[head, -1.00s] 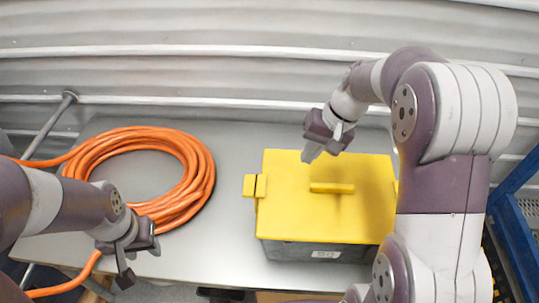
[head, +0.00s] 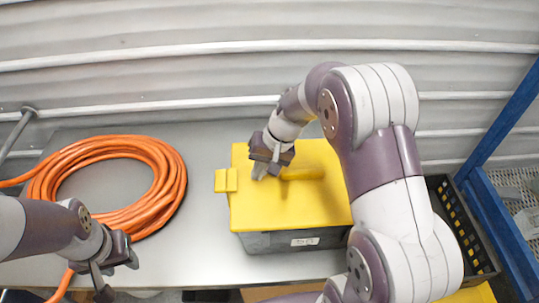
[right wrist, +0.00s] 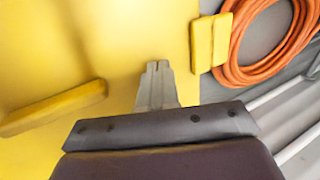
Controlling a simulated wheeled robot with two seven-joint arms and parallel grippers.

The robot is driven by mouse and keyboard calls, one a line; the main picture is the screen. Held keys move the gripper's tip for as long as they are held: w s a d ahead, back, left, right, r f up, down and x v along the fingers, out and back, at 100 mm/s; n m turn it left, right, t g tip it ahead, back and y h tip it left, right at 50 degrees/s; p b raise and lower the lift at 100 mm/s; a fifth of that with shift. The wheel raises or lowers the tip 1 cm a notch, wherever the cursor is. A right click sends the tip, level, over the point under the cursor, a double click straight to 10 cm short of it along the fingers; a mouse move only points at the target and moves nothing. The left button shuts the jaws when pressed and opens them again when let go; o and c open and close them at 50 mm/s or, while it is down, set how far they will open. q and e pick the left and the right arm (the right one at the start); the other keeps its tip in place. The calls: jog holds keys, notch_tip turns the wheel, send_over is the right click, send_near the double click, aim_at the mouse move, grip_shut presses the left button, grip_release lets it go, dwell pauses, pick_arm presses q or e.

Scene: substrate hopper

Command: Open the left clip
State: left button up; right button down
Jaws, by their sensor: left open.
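The yellow left clip (head: 226,180) sits at the left edge of the yellow lid (head: 320,212) of a grey hopper box (head: 290,240). In the right wrist view the clip (right wrist: 211,43) lies beyond my fingers, to the upper right, apart from them. My right gripper (head: 262,172) is above the lid, between the clip and the lid's handle (head: 303,174). Its fingers (right wrist: 157,72) look closed together with nothing between them. My left gripper (head: 118,279) is open and empty, low at the left near the bench's front edge. The lid's right edge is partly hidden by my right arm.
A coiled orange hose (head: 172,185) lies on the grey bench (head: 200,258) left of the box. A strip of bare bench separates hose and clip. A corrugated wall (head: 200,75) runs behind. A blue frame (head: 500,215) and dark crate (head: 452,215) stand at the right.

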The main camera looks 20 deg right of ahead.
aim_at(242, 179)
jog(key=shift+w+a+r+p, duration=0.1)
jog(key=shift+w+a+p, duration=0.15)
jog(key=shift+a, duration=0.3)
jog(key=shift+w+a+r+p, duration=0.1)
jog(key=shift+w+a+p, duration=0.1)
jog(key=shift+a, duration=0.35)
pick_arm(q)
jog(key=shift+r, duration=0.85)
pick_arm(e)
jog(key=shift+a+f, duration=0.1)
jog(key=shift+a, duration=0.3)
jog(key=shift+w+a+r+p, duration=0.1)
jog(key=shift+a+r+p, duration=0.1)
jog(key=shift+p, duration=0.2)
pick_arm(q)
jog(key=shift+r, duration=0.6)
pick_arm(e)
jog(key=shift+a+h, duration=0.1)
jog(key=shift+h, duration=0.3)
pick_arm(q)
jog(key=shift+r+p, duration=0.2)
jog(key=shift+p, duration=0.2)
pick_arm(e)
jog(key=shift+a, duration=0.1)
